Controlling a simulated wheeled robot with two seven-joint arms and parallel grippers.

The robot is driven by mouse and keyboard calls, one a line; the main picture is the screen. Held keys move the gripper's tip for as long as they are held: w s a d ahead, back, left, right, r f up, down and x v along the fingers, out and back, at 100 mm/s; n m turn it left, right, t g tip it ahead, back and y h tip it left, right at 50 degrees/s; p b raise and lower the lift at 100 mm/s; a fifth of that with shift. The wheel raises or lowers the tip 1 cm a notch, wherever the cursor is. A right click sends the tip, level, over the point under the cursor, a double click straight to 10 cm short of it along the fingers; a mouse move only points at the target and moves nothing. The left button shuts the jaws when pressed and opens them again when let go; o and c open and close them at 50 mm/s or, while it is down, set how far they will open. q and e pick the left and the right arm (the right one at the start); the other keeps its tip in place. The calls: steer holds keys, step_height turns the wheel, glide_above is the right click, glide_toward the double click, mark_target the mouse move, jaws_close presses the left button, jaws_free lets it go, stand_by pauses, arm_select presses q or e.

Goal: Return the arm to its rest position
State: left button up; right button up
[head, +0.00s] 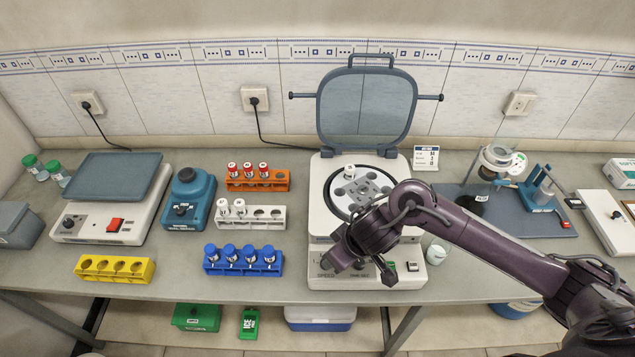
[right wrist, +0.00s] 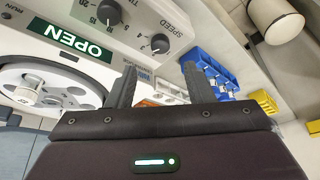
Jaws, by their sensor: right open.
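My right arm (head: 480,235) reaches in from the right over the bench, a dark purple link ending in front of the centrifuge. Its gripper (head: 356,268) hangs over the centrifuge's front panel. In the right wrist view the two fingers (right wrist: 160,85) stand apart with nothing between them, near the panel's knobs. The centrifuge (head: 322,200) has its lid (head: 366,105) raised, and a white-capped tube (head: 349,171) stands in its rotor. The arm hides part of the rotor and panel. My left gripper is not in view.
Left of the centrifuge stand orange (head: 284,182), white (head: 246,226) and blue (head: 242,270) tube racks and an empty yellow rack (head: 115,277). A small white cup (head: 436,252) stands right of the centrifuge, close to the arm.

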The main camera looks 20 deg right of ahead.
steer(key=s+a+r+t, duration=0.2)
steer(key=a+r+t, duration=0.1)
steer(key=a+r, duration=0.35)
steer(key=s+d+f+m+g+h, duration=0.15)
steer(key=s+d+m+g, duration=0.25)
steer(key=s+d, duration=0.6)
step_height(320, 180, down, 36)
steer(key=s+b, duration=0.1)
steer(key=b, duration=0.7)
steer(key=s+d+f+g+b, duration=0.1)
steer(key=s+d+f+b, duration=0.1)
steer(key=s+f, duration=0.8)
steer(key=s+d+f+g+b, duration=0.1)
steer(key=s+f+b, duration=0.3)
steer(key=s+f, duration=0.6)
step_height(320, 180, down, 6)
steer(key=shift+s+d+r+n+h, duration=0.1)
steer(key=shift+s+d+n+h, duration=0.05)
steer(key=shift+d+n+h, duration=0.2)
